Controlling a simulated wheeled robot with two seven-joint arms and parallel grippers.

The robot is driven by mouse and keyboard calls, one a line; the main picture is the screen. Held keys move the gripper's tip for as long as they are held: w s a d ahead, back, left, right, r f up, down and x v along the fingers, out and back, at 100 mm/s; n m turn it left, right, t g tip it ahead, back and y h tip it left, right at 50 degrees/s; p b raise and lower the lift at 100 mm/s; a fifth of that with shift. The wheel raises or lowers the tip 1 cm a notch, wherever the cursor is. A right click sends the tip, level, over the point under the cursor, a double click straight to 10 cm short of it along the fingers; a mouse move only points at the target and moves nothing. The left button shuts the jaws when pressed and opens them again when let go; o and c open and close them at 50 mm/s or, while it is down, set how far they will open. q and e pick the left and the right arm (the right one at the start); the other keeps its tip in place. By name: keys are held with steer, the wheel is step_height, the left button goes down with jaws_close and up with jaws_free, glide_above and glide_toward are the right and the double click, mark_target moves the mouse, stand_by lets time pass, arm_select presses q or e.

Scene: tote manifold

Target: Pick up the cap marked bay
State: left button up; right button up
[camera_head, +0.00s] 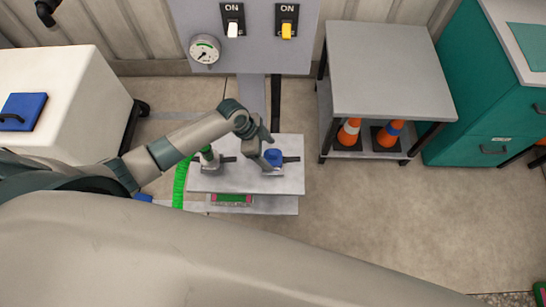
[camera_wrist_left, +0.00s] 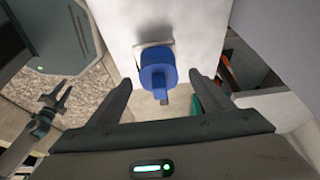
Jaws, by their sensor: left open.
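A blue cap (camera_head: 272,157) sits on a fitting on the right part of the grey manifold shelf (camera_head: 232,181). No marking on it can be read. My left gripper (camera_head: 267,142) is beside and just above it, pointing toward it. In the left wrist view the blue cap (camera_wrist_left: 157,72) shows between the two fingertips, and my left gripper (camera_wrist_left: 160,84) is open with nothing held. I cannot tell whether the fingers touch the cap.
A green hose (camera_head: 181,182) and a fitting with a green collar (camera_head: 207,153) are left of the cap. A panel with two switches (camera_head: 245,40) and a gauge (camera_head: 205,50) stands behind. A grey side table (camera_head: 388,70) with orange cones is at right. A white cart (camera_head: 60,100) is at left.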

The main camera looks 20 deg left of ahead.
mark_target(273, 158)
arm_select(q)
steer(key=shift+p+x, duration=0.55)
steer(key=shift+x, duration=1.65)
steer(key=shift+s, duration=0.1)
steer(key=c, duration=1.2)
